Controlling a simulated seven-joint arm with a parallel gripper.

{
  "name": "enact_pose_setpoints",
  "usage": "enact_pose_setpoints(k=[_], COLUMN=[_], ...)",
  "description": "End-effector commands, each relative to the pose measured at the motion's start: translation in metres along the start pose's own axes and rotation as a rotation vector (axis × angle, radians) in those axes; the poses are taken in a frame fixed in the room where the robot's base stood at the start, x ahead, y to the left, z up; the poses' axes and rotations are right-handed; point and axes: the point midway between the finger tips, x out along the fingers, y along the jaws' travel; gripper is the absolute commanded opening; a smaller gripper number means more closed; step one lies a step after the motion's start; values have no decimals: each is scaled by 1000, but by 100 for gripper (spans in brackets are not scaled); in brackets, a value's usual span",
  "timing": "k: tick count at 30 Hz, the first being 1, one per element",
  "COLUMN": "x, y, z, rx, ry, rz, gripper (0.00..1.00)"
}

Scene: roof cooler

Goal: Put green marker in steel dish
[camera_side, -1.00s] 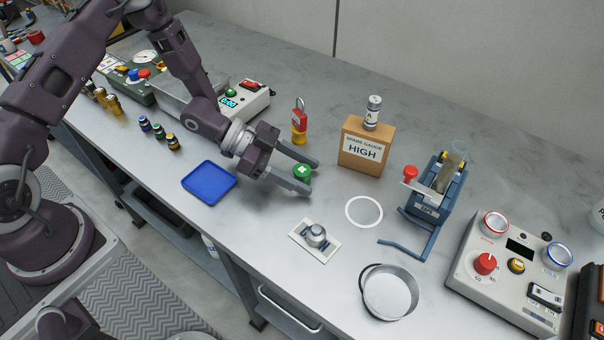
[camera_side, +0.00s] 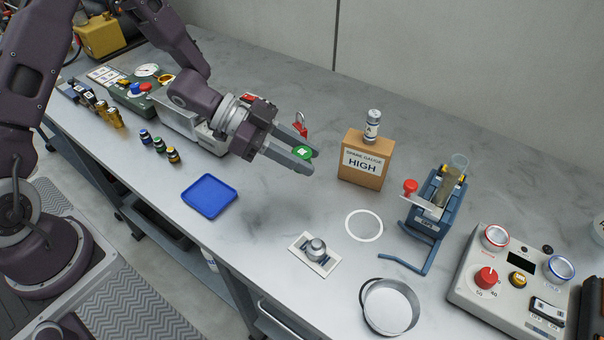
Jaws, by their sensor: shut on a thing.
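The green marker (camera_side: 303,152) is a small round green piece with a pale mark on top. My gripper (camera_side: 304,157) is shut on it and holds it above the table, left of the cardboard box. The steel dish (camera_side: 390,307) is a round, shallow metal pan with a dark rim, at the front of the table, below and right of my gripper. It looks empty. The marker's lower part is hidden by the fingers.
A box labelled HIGH (camera_side: 364,161) with a small canister (camera_side: 373,126) on top stands right of my gripper. A red padlock (camera_side: 301,126) is partly hidden behind it.

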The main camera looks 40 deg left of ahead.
Motion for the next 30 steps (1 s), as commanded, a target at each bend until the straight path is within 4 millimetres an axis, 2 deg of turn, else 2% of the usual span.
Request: enact_pose_setpoints(k=[3, 11, 14, 16, 23, 30], x=[-5, -6, 0, 11, 58, 94], y=[0, 0, 5, 15, 64, 111], z=[-9, -10, -12, -16, -33, -52], rx=[1, -1, 33, 108, 601, 1295], ry=[0, -1, -19, -61, -279, -376], rz=[0, 1, 32, 93, 386, 571], gripper=[0, 0, 0, 0, 0, 0])
